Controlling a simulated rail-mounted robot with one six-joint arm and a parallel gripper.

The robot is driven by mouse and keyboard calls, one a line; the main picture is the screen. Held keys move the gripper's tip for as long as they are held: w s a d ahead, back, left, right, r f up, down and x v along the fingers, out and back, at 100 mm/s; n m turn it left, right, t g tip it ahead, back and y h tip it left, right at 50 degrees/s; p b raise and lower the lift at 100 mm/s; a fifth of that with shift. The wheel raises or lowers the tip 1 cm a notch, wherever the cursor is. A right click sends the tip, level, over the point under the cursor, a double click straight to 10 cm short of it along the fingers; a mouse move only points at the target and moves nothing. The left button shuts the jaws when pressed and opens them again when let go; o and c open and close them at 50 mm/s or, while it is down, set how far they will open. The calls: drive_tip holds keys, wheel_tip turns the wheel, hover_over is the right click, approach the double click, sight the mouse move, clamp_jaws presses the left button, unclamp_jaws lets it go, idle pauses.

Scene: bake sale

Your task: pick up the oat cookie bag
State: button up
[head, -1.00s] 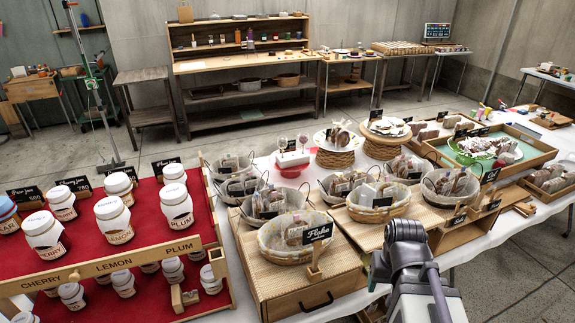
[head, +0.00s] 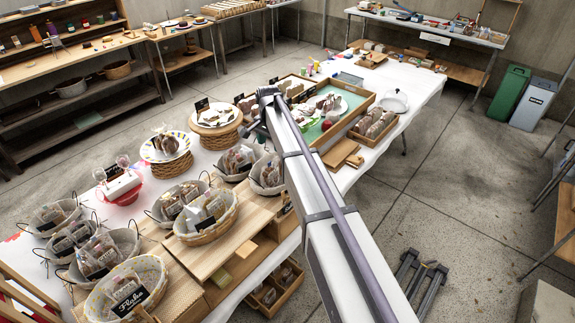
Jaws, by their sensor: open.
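Several lined wicker baskets hold clear bags of baked goods. One stands in the middle of the wooden display, a basket (head: 206,236) with bags (head: 216,207). Another is at the front left, a basket (head: 150,266) with a black sign, its bags partly hidden behind the sign. More bags (head: 73,240) lie in wire-handled baskets behind these. The bag labels are too small to read, so I cannot tell which is the oat cookie bag. My arm reaches across from the lower right, its far joint near the trays. My gripper is not in view.
A wooden tray (head: 374,96) holds a green surface and a plate. A round cake stand (head: 216,132) and a striped plate (head: 147,151) stand behind the baskets. Green (head: 511,91) and grey (head: 533,107) bins stand right. The floor between is mostly open.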

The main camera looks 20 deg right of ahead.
drive_tip(key=shift+s+a+r, duration=0.25)
drive_tip(key=shift+s+a, duration=0.3)
drive_tip(key=shift+a, duration=0.15)
drive_tip(key=shift+s+a+f, duration=0.15)
drive_tip(key=shift+a, duration=0.05)
drive_tip(key=b, duration=0.5)
hover_over(270, 167)
drive_tip(key=f, duration=0.5)
drive_tip(key=shift+a+f, duration=0.1)
drive_tip(key=shift+a, duration=0.1)
drive_tip(key=shift+a+f+b, duration=0.1)
drive_tip(key=shift+f+b, duration=0.25)
drive_tip(key=shift+b, duration=0.2)
drive_tip(key=f+b, duration=0.5)
drive_tip(key=shift+d+f, duration=0.15)
drive_tip(key=shift+d, duration=0.1)
drive_tip(key=shift+r, duration=0.25)
drive_tip(key=c, duration=0.8)
drive_tip(key=shift+o, duration=0.2)
